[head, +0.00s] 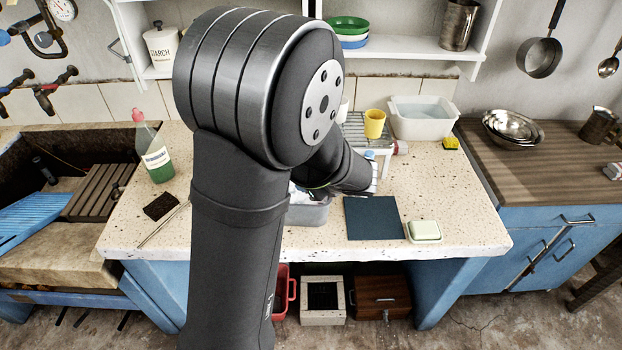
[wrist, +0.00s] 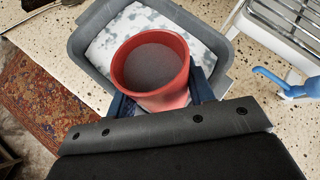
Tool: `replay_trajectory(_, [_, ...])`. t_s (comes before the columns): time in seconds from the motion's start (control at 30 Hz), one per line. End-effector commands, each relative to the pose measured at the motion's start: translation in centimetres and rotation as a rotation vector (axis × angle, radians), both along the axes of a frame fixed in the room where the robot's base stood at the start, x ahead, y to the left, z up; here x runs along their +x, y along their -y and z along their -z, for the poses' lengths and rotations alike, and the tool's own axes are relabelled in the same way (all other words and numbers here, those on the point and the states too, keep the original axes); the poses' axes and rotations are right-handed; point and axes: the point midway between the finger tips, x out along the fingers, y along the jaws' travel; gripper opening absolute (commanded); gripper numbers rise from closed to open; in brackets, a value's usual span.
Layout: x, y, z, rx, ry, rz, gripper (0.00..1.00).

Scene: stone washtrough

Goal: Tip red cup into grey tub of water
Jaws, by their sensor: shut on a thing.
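My gripper (wrist: 160,93) is shut on the red cup (wrist: 163,100), with a dark finger on either side of it. The cup's mouth faces the wrist camera, and its inside looks dark grey; I cannot tell if it holds anything. In the wrist view the cup overlaps the grey tub (wrist: 78,50), which has a mottled white and grey inside. I cannot tell whether that is water or how high the cup is above it. In the head view the grey tub (head: 308,215) is partly behind my arm, and the cup and my fingers are hidden.
Right of the tub lie a dark blue mat (head: 371,219) and a soap dish (head: 424,231). Behind stand a white rack (head: 357,133), a yellow cup (head: 374,124) and a white basin (head: 424,118). A green bottle (head: 155,155) stands left.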

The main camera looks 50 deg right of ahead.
Motion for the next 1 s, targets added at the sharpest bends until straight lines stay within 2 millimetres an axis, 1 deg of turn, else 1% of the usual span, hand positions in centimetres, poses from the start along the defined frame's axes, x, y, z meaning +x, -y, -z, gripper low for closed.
replay_trajectory(0.5, [0.03, -0.01, -0.04, -0.002, -0.003, -0.001, 0.17])
replay_trajectory(0.8, [0.19, -0.11, -0.17, -0.075, -0.13, -0.004, 0.17])
replay_trajectory(1.0, [0.11, -0.04, -0.14, -0.089, -0.157, 0.0, 0.17])
